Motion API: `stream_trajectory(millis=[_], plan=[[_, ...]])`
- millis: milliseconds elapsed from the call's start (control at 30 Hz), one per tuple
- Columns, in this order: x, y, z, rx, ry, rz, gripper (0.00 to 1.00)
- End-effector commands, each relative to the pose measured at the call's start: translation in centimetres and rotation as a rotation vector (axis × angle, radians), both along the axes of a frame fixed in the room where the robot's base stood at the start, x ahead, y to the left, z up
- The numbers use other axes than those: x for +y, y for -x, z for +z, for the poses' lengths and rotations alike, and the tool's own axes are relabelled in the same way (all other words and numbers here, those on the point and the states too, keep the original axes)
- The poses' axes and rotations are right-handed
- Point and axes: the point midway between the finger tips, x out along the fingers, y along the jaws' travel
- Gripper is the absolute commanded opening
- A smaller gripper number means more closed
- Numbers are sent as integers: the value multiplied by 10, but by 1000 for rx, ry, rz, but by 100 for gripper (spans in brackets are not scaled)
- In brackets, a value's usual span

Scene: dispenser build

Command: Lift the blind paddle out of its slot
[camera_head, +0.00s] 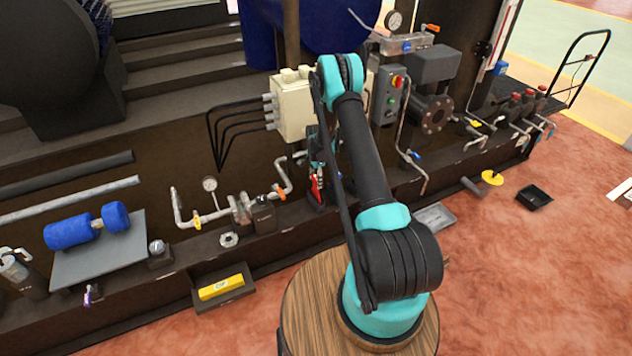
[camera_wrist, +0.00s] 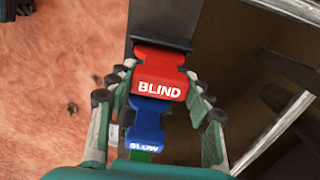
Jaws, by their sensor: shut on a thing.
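The blind paddle is the red tag lettered BLIND (camera_wrist: 160,74) in the wrist view. Its far end meets a dark grey holder edge (camera_wrist: 163,42); I cannot tell how deep it sits in its slot. My gripper (camera_wrist: 163,86) has one finger on each side of the paddle and is shut on it. A blue tag (camera_wrist: 146,122) with white lettering lies just below the red one, between the fingers, with a bit of green (camera_wrist: 140,154) under it. In the head view my gripper (camera_head: 319,160) hangs beside a dark post, with a little red showing beneath it.
A cream box (camera_head: 291,105) with cables stands left of my arm. A pipe run with a gauge (camera_head: 209,184) lies further left on the dark skid. A tray with a yellow block (camera_head: 221,287) sits on the floor. Open reddish floor lies front right.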

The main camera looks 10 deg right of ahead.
Motion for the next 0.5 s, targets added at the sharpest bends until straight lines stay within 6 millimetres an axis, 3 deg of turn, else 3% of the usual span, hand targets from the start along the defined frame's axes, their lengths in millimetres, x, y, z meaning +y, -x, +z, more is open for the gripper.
stream_trajectory(millis=[500], plan=[[0, 0, 24, 0, 0, 0, 5]])
